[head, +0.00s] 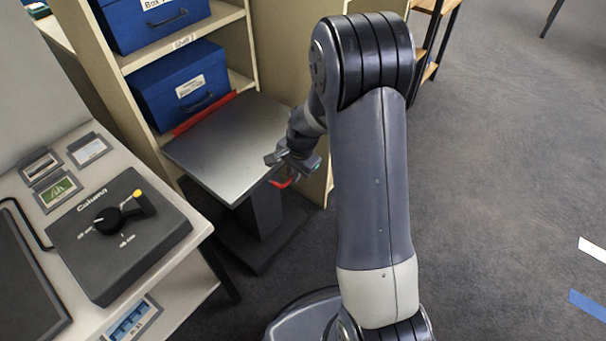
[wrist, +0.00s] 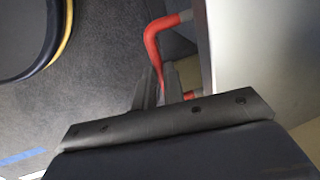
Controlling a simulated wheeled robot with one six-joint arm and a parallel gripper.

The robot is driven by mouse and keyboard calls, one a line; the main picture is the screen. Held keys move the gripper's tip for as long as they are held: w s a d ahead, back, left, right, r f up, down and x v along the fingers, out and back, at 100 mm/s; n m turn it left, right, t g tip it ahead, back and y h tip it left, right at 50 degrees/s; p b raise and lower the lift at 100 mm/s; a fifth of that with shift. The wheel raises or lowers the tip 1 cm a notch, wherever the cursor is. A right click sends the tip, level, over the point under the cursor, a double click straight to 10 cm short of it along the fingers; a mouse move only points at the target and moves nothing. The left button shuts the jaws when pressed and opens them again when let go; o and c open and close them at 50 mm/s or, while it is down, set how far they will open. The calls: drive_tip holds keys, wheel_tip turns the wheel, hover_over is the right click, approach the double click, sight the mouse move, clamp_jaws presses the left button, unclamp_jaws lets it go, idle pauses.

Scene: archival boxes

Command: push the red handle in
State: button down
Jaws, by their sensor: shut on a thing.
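The red handle (head: 284,184) is a bent red bar at the right edge of a grey metal-topped platform (head: 222,150). My gripper (head: 284,171) is at the handle, beside the platform's right side. In the wrist view my gripper's fingers (wrist: 158,82) are shut on the red bar. The fingers and gripper body hide part of the bar.
A shelf with blue boxes (head: 182,85) stands behind the platform; a red strip (head: 205,112) runs along the platform's back edge. A desk with a control box labelled Column (head: 120,240) is at the left. Open carpet (head: 480,180) lies to the right.

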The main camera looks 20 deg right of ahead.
drive_tip(key=shift+w+a, duration=0.4)
drive_tip(key=shift+w, duration=0.2)
drive_tip(key=shift+r, duration=0.1)
drive_tip(key=c, duration=1.5)
unclamp_jaws()
wheel_tip(320, 180, up, 10)
drive_tip(key=s+d+p, duration=0.1)
drive_tip(key=p, duration=0.2)
drive_tip(key=shift+s+r, duration=0.25)
drive_tip(key=shift+s, duration=0.1)
drive_tip(key=shift+f, duration=0.15)
